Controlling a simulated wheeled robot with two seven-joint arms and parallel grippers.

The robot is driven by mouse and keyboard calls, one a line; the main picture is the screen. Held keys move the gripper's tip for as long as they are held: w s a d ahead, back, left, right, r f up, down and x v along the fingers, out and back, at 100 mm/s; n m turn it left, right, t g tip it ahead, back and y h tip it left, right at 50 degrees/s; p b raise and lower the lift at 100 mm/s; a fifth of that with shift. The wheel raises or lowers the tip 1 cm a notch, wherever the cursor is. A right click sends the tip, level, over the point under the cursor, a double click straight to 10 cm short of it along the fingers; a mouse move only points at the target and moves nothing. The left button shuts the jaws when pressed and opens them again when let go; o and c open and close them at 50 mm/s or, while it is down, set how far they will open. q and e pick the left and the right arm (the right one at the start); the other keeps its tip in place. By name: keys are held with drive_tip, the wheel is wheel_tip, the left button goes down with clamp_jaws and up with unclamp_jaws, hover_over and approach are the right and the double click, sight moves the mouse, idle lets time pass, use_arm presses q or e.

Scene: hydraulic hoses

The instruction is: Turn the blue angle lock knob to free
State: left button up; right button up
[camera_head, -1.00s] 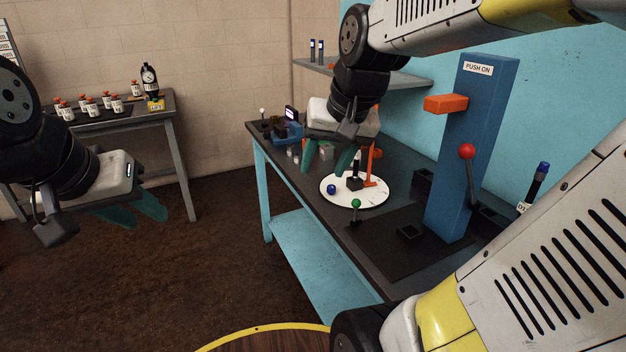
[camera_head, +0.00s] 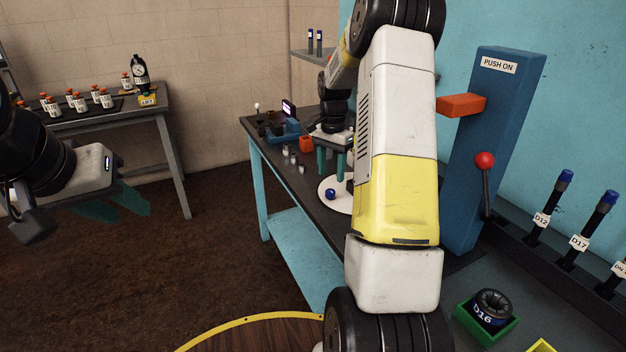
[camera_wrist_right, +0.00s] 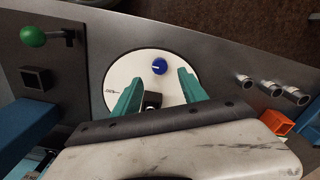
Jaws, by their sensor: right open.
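The blue knob (camera_head: 330,194) stands near the edge of a round white plate (camera_head: 328,184) on the dark bench. In the right wrist view the blue knob (camera_wrist_right: 159,66) shows a light pointer line, on the white disc (camera_wrist_right: 118,71). My right gripper (camera_head: 330,165) is over the plate, its green fingers pointing down. In the wrist view the fingers of my right gripper (camera_wrist_right: 158,88) are apart and empty, with the knob beyond and between their tips, not held. A black block (camera_wrist_right: 152,99) sits between the fingers. My left gripper (camera_head: 118,206) hangs over the floor, away from the bench; its jaw gap is unclear.
A blue post (camera_head: 490,150) with an orange block and red-ball lever stands right of my arm. A green-ball lever (camera_wrist_right: 33,36) and several metal fittings (camera_wrist_right: 268,88) flank the disc. An orange part (camera_wrist_right: 280,122) is close to the right gripper. My right arm hides part of the bench.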

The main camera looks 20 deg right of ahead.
sight(330, 191)
wheel_tip(330, 191, down, 7)
drive_tip(key=shift+r, duration=0.2)
drive_tip(key=shift+s, duration=0.1)
clamp_jaws()
